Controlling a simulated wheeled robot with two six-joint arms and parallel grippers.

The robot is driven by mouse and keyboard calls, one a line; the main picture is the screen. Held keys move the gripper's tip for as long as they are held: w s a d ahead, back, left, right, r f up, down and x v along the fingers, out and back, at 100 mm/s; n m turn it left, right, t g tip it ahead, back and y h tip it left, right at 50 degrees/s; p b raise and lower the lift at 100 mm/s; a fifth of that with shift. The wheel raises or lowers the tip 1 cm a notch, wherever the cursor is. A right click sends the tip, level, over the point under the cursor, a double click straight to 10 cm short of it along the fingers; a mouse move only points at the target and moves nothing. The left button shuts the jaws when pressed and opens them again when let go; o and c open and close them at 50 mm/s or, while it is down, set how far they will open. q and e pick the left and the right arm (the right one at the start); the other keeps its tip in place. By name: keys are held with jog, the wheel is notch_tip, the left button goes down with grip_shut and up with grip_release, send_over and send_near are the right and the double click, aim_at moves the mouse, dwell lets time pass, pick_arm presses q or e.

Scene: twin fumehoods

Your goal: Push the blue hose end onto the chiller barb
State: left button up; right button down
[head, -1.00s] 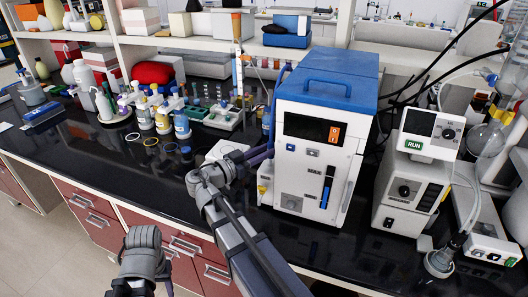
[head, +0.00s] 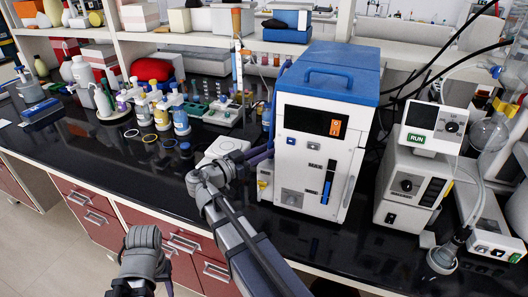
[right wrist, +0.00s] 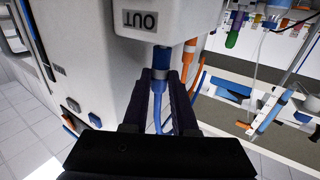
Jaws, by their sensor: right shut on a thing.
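The chiller (head: 318,150) is a white box with a blue top and handle, standing on the black bench. My right gripper (head: 264,155) is at its left side, partly hidden by my own arm. In the right wrist view, the gripper's dark fingers (right wrist: 170,88) are shut around the blue hose end (right wrist: 160,86), just by the chiller's face marked OUT. A darker blue collar (right wrist: 161,58) lies in line between the hose and that face. I cannot tell how far the hose sits over the barb, which is hidden.
An orange hose (right wrist: 187,62) hangs beside the blue one. A white instrument with a green RUN label (head: 412,180) stands right of the chiller. Bottles (head: 160,110) and a vial rack (head: 225,114) stand to the left.

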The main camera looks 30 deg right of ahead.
jog(key=shift+f+b, duration=0.45)
jog(key=shift+f, duration=0.15)
jog(key=c, duration=0.6)
grip_release()
jog(key=a, duration=0.2)
jog(key=s+a, duration=0.1)
jog(key=a, duration=0.4)
jog(key=shift+s+a, duration=0.2)
jog(key=shift+a, duration=0.2)
